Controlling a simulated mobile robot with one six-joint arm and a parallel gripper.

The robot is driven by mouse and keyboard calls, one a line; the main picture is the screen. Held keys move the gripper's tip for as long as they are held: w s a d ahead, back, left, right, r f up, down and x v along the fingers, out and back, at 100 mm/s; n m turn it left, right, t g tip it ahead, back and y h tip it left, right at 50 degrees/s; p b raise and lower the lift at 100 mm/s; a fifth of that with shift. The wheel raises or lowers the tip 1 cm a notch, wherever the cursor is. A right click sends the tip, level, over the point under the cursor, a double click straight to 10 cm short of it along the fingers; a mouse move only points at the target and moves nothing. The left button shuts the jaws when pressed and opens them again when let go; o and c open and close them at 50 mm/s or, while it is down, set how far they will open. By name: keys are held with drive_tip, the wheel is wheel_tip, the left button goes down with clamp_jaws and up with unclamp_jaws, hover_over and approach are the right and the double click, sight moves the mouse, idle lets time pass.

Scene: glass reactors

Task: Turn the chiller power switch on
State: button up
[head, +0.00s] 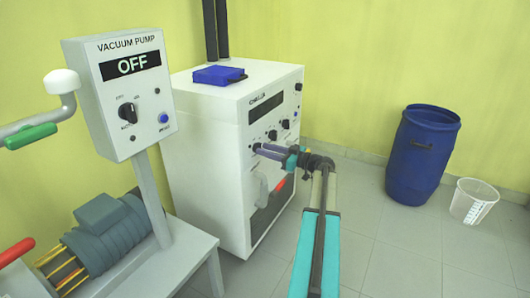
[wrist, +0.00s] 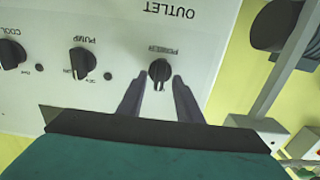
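The chiller (head: 205,150) is a white cabinet with a blank dark display (head: 266,106) on its front panel. The wrist view shows the panel upside down, with a black power knob (wrist: 160,70) under the small "POWER" label. My gripper (wrist: 158,80) is open, its two grey fingertips at either side of the power knob, with visible gaps. I cannot tell whether they touch the panel. In the head view my gripper (head: 257,147) reaches the left part of the chiller front and hides the power knob.
Pump (wrist: 82,62) and cool (wrist: 12,54) knobs sit beside the power knob. A vacuum pump box (head: 125,90) reading OFF stands at left. A red handle (head: 280,185) is low on the chiller front. A blue drum (head: 422,155) and white bucket (head: 473,201) stand right; floor between is clear.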

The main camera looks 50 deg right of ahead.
drive_tip(key=shift+w, duration=0.25)
